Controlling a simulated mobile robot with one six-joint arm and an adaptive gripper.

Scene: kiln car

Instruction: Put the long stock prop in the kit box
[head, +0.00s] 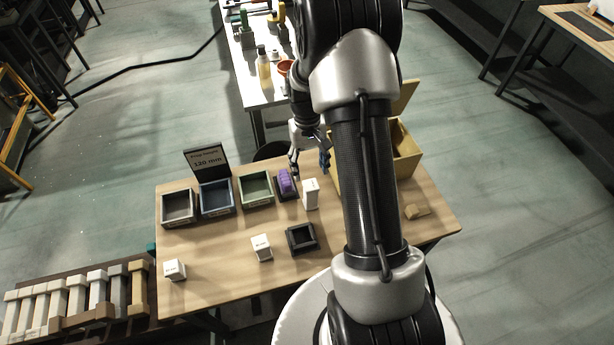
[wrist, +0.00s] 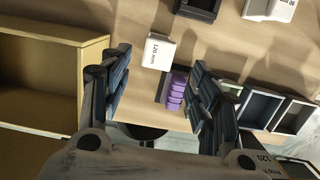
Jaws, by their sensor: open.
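The tallest white prop (head: 311,194), apparently the long stock prop, stands upright on the wooden table. In the wrist view its label reads 120 mm (wrist: 157,52). My gripper (head: 310,166) is open and empty, just behind and above it in the head view. In the wrist view the prop shows between the spread fingers (wrist: 161,62), beyond their tips; I see no contact. An open tan box (head: 405,143) with a raised lid stands at the right, partly hidden by my arm. It may be the kit box; it also shows at the left of the wrist view (wrist: 45,45).
A purple piece (head: 286,181) on a dark base stands close left of the prop. Grey (head: 178,221), blue (head: 217,210) and green (head: 256,202) trays line the back. A black tray (head: 301,250) and shorter white props (head: 262,253) (head: 174,270) are in front. A sign (head: 208,161) reads 120 mm.

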